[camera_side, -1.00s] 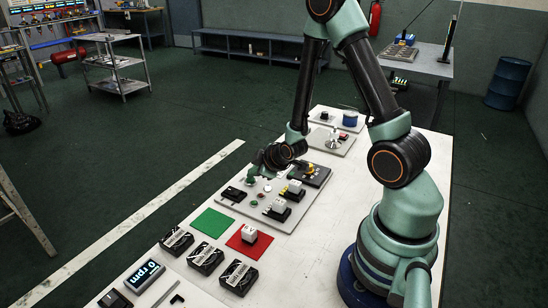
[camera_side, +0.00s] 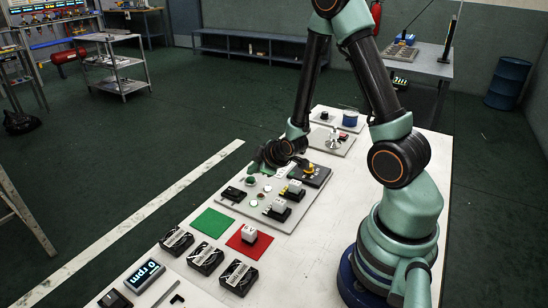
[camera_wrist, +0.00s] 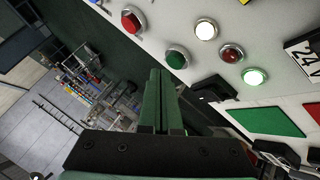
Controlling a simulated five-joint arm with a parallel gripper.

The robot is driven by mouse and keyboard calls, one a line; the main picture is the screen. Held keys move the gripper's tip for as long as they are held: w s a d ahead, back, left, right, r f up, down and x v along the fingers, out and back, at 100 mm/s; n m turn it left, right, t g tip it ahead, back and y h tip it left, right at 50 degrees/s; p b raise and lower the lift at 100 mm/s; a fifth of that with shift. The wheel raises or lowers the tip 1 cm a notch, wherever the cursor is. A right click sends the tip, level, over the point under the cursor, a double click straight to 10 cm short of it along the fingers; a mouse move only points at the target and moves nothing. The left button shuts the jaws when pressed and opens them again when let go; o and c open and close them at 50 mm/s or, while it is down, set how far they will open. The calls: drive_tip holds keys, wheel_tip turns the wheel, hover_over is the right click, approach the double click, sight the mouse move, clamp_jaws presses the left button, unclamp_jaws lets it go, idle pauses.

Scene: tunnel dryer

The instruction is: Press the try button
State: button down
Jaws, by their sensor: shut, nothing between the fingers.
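My gripper (camera_wrist: 160,76) is shut and empty, its two green fingers side by side in the wrist view. In the side view my gripper (camera_side: 256,168) is over the far left part of the grey control panel (camera_side: 228,206). A round green button (camera_wrist: 176,57) is just right of the fingertips in the wrist view; I cannot tell whether they touch. A red button (camera_wrist: 131,20) is farther up. To the right are a bright white lamp (camera_wrist: 206,30), a dull red lamp (camera_wrist: 231,52) and a glowing green lamp (camera_wrist: 254,76). No label naming the try button is readable.
Near the panel lie a green mat (camera_side: 213,222) and a red mat (camera_side: 240,246) with a white block (camera_side: 249,233) on it. Several black fans (camera_side: 205,258) and an rpm display (camera_side: 145,275) are nearer. Black and white modules (camera_side: 277,209) stand on the panel.

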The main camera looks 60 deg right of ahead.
sight(254, 185)
drive_tip(key=shift+r, duration=0.15)
drive_tip(key=shift+r, duration=2.5)
drive_tip(key=s+a+r+m+g+y, duration=0.1)
drive_tip(key=s+a+r+m, duration=0.1)
drive_tip(key=s+a+r, duration=0.3)
drive_tip(key=s+a+r+m+g+y, duration=0.2)
drive_tip(key=s+a+r, duration=0.4)
drive_tip(key=r, duration=0.5)
drive_tip(key=shift+a+m, duration=0.7)
drive_tip(key=shift+a, duration=0.5)
